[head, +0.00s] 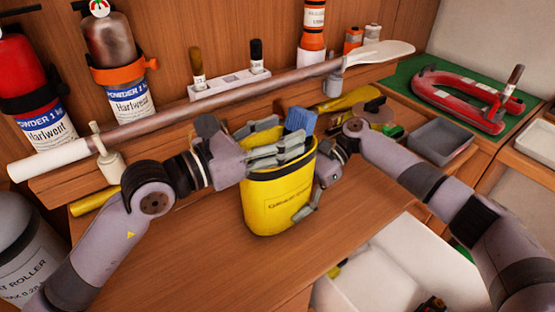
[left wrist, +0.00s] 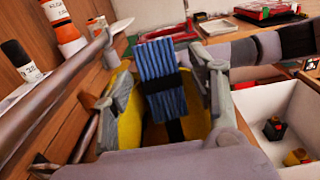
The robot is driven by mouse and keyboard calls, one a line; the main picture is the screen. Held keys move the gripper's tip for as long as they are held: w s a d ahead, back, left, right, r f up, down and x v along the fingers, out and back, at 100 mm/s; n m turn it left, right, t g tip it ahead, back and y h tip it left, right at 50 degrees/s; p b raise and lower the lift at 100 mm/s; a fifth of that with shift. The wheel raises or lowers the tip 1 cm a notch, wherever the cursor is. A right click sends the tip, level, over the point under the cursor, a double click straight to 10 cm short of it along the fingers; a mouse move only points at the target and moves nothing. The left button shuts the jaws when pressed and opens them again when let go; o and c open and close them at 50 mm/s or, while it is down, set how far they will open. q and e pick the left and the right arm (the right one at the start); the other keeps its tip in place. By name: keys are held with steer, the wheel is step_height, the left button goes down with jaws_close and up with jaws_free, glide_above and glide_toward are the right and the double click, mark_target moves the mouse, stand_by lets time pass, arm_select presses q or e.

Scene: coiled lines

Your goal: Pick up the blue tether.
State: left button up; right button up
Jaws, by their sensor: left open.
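The blue tether (head: 301,120) is a coiled bundle with a dark band around it. It sticks up from the yellow bag-like container (head: 279,203) on the wooden bench. My left gripper (head: 283,143) is open over the container's mouth, with its fingers close to the tether. In the left wrist view the tether (left wrist: 160,68) stands between the two spread fingers of my left gripper (left wrist: 160,95); contact is not clear. My right gripper (head: 316,190) is at the container's right side, one finger against its outer wall. Its other finger is hidden.
A long pole with a white paddle end (head: 378,53) lies behind the container. Fire extinguishers (head: 108,45) stand at the back left. Bare bench (head: 190,250) is in front.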

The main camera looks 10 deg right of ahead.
arm_select(q)
steer(key=shift+o, duration=0.8)
